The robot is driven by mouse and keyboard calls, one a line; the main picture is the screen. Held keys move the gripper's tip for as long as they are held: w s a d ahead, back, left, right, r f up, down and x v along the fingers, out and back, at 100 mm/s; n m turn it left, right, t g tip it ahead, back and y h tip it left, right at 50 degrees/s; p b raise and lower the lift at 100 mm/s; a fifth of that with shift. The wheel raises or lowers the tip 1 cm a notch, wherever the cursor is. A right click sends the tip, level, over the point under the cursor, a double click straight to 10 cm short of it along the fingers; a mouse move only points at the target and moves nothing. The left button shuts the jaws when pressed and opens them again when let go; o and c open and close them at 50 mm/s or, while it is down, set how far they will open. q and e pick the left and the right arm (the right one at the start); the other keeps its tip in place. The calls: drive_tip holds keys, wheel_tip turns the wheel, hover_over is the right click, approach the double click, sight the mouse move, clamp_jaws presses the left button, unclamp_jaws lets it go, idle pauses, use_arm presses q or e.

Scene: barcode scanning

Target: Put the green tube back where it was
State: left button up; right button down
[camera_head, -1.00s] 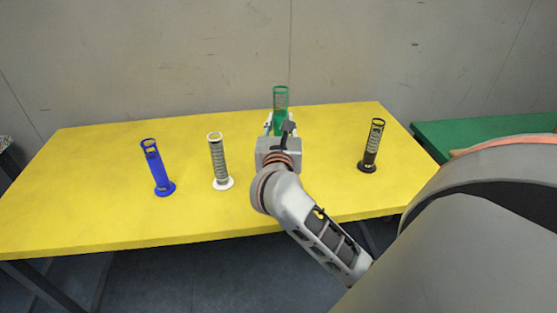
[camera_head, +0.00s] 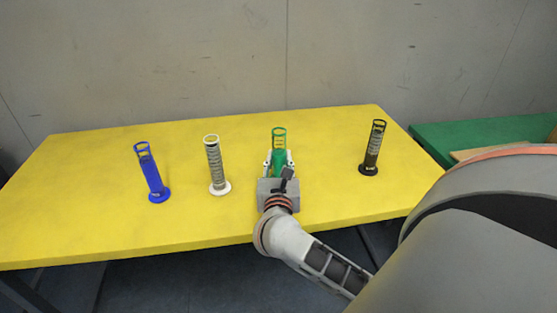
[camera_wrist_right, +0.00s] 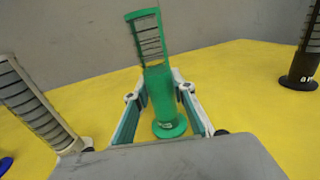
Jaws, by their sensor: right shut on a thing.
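The green tube (camera_head: 279,141) stands upright between the fingers of my right gripper (camera_head: 278,160), in line with the other tubes. In the right wrist view the green tube (camera_wrist_right: 159,85) rises between the two fingers, and its round base shows low between them. My right gripper (camera_wrist_right: 160,103) is shut on the tube's lower part. Whether the base touches the table cannot be told for certain. My left gripper is in neither view.
On the yellow table (camera_head: 90,225) a blue tube (camera_head: 152,172) and a white tube (camera_head: 215,165) stand left of the green one. A black tube (camera_head: 373,148) stands to the right. A green table (camera_head: 470,138) adjoins on the right. Yellow surface between the tubes is clear.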

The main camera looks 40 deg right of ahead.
drive_tip(key=shift+r, duration=0.1)
drive_tip(key=c, duration=2.1)
unclamp_jaws()
drive_tip(key=shift+f, duration=0.3)
drive_tip(key=o, duration=0.4)
drive_tip(key=shift+r, duration=0.1)
drive_tip(key=shift+r, duration=0.25)
drive_tip(key=v, duration=1)
drive_tip(key=shift+s+a+f, duration=0.15)
drive_tip(key=shift+s, duration=0.05)
drive_tip(key=shift+v, duration=0.8)
